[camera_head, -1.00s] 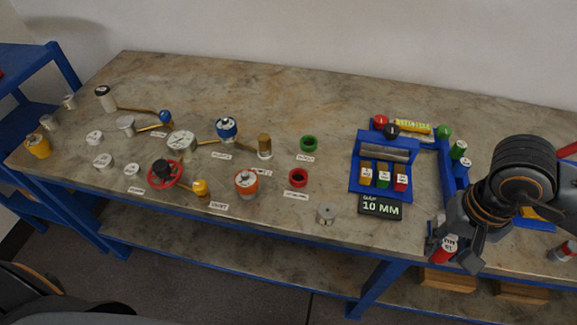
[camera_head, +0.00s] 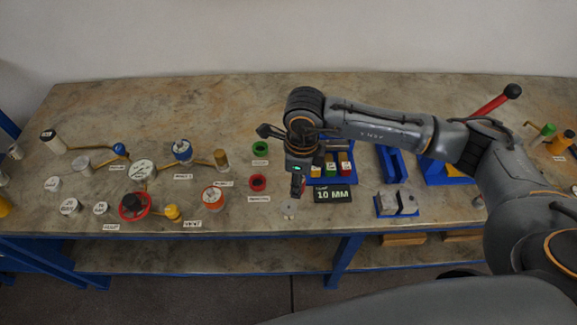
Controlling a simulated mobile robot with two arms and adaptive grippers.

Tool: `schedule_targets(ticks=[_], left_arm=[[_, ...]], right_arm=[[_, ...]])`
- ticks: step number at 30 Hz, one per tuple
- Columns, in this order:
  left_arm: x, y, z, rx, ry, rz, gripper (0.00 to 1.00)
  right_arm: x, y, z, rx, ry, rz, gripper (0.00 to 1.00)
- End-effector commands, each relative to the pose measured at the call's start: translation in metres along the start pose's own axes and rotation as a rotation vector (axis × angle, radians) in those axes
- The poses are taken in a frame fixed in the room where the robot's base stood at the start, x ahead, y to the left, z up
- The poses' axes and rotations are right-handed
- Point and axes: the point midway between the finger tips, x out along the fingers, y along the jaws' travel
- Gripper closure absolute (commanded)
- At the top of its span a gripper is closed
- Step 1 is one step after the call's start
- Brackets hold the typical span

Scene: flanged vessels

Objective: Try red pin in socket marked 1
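My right gripper (camera_head: 297,178) reaches in from the right and points down over the front part of the bench. It appears shut on the red pin (camera_head: 297,187), of which only a small dark red part shows between the fingers. A small grey round piece with holes (camera_head: 289,208) stands on the bench just below the pin; I cannot read a mark on it or tell whether the pin touches it. A red ring (camera_head: 258,183) and a green ring (camera_head: 260,148) stand to the left, each with a small label. My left gripper is out of view.
The "10 MM" sign (camera_head: 333,194) and a blue rack with coloured blocks (camera_head: 345,163) stand close right of the gripper. An orange-rimmed flanged vessel (camera_head: 213,197) and a red handwheel (camera_head: 133,206) stand left. The bench's back strip is clear.

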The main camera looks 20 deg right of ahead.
Motion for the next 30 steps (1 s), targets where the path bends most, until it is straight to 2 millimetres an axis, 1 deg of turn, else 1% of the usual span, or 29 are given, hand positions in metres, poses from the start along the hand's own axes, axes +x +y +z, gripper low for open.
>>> schedule_targets(ticks=[1,6,9,12,15,18,21,30], left_arm=[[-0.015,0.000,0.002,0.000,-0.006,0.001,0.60],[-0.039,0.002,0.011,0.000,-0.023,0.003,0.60],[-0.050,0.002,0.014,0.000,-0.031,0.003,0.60],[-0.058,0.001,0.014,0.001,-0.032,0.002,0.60],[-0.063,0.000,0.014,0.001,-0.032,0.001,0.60],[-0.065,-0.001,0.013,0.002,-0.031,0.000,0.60],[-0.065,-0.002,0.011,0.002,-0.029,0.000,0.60],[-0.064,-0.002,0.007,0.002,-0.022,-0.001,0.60]], right_arm=[[-0.007,0.000,0.004,0.116,0.002,0.003,1.00],[-0.006,-0.003,0.013,0.546,0.008,-0.002,1.00],[-0.004,-0.004,0.017,0.770,0.010,-0.007,1.00],[-0.002,-0.005,0.020,0.949,0.012,-0.013,1.00],[0.000,-0.005,0.022,1.074,0.012,-0.016,1.00],[0.002,-0.005,0.023,1.144,0.012,-0.019,1.00],[0.003,-0.005,0.023,1.172,0.012,-0.020,1.00],[0.004,-0.006,0.023,1.173,0.012,-0.020,1.00]])
